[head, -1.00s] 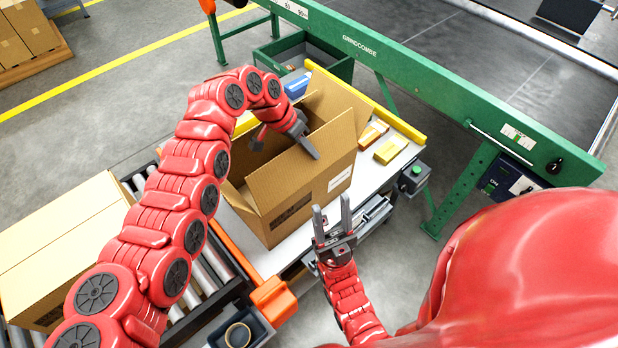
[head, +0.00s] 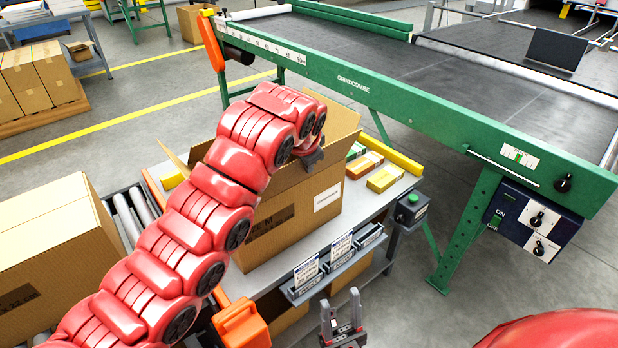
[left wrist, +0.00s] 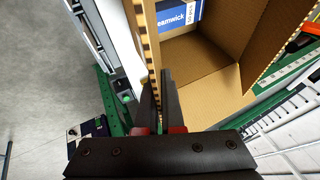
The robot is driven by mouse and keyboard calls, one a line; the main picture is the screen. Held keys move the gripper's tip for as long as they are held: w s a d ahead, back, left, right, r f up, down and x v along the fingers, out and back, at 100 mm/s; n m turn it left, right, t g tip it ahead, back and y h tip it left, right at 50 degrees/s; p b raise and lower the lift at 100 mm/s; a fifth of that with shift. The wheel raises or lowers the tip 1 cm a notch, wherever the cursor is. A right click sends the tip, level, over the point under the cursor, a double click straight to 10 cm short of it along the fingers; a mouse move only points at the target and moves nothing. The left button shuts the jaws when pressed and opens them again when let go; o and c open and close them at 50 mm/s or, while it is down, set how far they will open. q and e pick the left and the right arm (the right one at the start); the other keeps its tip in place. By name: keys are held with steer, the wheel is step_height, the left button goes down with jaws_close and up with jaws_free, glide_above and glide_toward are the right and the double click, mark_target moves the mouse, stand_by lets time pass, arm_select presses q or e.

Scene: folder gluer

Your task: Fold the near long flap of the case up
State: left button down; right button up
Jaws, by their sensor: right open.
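The open brown case (head: 290,222) stands on the worktable. Its right end flap (head: 338,118) sticks up, and a narrow flap (head: 174,158) leans outward at the left. My left arm crosses in front of the case, with the left gripper (head: 310,158) at the near long side's upper edge, its fingers mostly hidden. In the left wrist view, its fingers (left wrist: 156,96) are close together at a cardboard edge (left wrist: 147,45); whether they pinch it is unclear. A blue printed item (left wrist: 178,14) shows inside the case. My right gripper (head: 342,318) is open and empty, below the table's front.
A closed carton (head: 45,235) stands on rollers at the left. Small label bins (head: 335,265) hang on the table's front edge. Yellow-orange boxes (head: 385,178) lie right of the case. A green-framed conveyor (head: 400,110) runs behind.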

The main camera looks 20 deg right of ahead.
arm_select(q)
steer(key=shift+f, duration=0.1)
stand_by(0.4)
steer(key=c, duration=1)
jaws_free()
steer(key=shift+c, duration=0.2)
